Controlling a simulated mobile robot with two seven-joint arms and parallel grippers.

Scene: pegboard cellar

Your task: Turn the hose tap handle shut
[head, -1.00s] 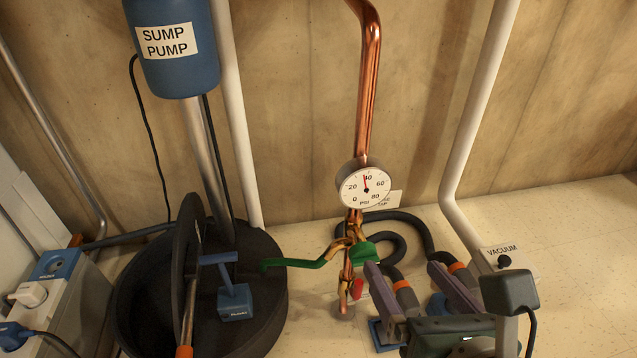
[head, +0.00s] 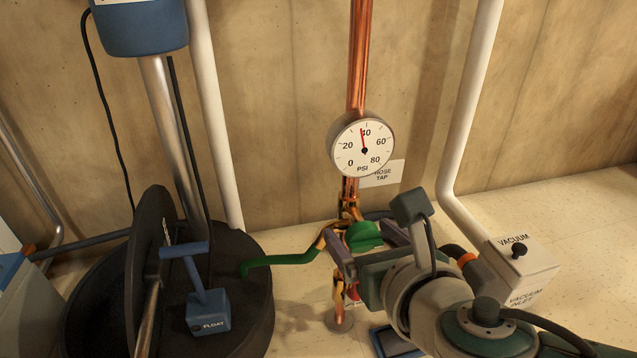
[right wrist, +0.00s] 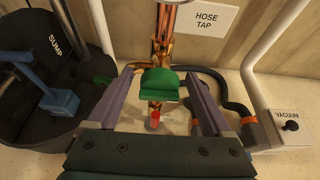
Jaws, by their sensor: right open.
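The hose tap sits on a copper pipe (head: 358,70) below a round pressure gauge (head: 363,148). Its green handle (head: 364,236) also shows in the right wrist view (right wrist: 158,84). My right gripper (head: 360,230) is open, with one finger on either side of the green handle. In the right wrist view (right wrist: 159,72) there is a gap between the handle and each finger. I cannot tell how deep the handle sits between them. A green hose (head: 285,259) runs left from the tap to the black sump. My left gripper is not in view.
The black sump (head: 255,315) with a blue float (head: 208,312) stands at the left. A vacuum inlet box (head: 522,268) and white pipe (head: 470,90) stand at the right. The back right floor is clear.

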